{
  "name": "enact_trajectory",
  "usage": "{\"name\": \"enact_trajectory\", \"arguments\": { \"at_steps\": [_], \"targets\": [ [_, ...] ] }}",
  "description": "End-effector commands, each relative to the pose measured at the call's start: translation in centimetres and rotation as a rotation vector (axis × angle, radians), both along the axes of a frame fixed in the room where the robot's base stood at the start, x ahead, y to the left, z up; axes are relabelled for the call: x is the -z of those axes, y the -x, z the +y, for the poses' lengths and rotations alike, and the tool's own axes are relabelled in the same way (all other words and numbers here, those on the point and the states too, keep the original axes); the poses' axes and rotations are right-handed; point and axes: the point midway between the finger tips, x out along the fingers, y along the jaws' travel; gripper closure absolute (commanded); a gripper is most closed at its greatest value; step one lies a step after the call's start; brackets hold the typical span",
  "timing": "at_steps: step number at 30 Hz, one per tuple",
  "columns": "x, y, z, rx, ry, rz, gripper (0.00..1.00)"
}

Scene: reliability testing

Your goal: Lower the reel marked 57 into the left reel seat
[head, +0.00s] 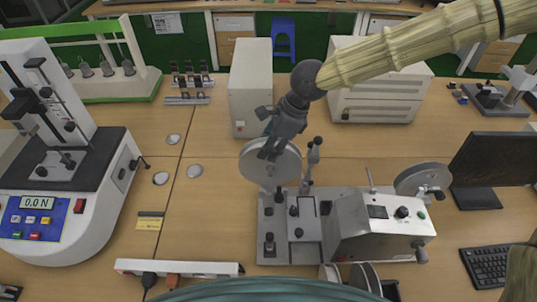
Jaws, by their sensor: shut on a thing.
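My gripper (272,148) comes down from the upper right and is shut on a pale grey round reel (258,175), near its upper rim. The reel hangs upright, its flat face towards me, over the back left corner of a grey bench machine (375,232). No number can be read on it. The left reel seat cannot be made out; the reel may hide it. I cannot tell whether the reel touches the machine. A similar reel (415,178) is mounted at the machine's back right.
An upright post (312,160) stands just right of the held reel. More reels (366,278) stand at the front edge. A force tester (62,180) fills the left, a monitor (492,165) the right. White cabinets (250,85) stand behind. The table left of the machine is mostly clear.

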Motion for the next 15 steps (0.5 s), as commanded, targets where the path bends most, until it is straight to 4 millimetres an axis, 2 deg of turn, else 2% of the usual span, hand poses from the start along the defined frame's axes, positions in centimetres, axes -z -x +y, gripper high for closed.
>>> {"name": "enact_trajectory", "arguments": {
  "at_steps": [1,3,15],
  "targets": [
    [1.0,0.0,0.1,-0.001,0.0,0.0,1.0],
    [1.6,0.0,0.1,-0.002,0.001,-0.001,1.0],
    [3.1,0.0,0.2,-0.003,0.0,-0.001,1.0]
  ]
}}
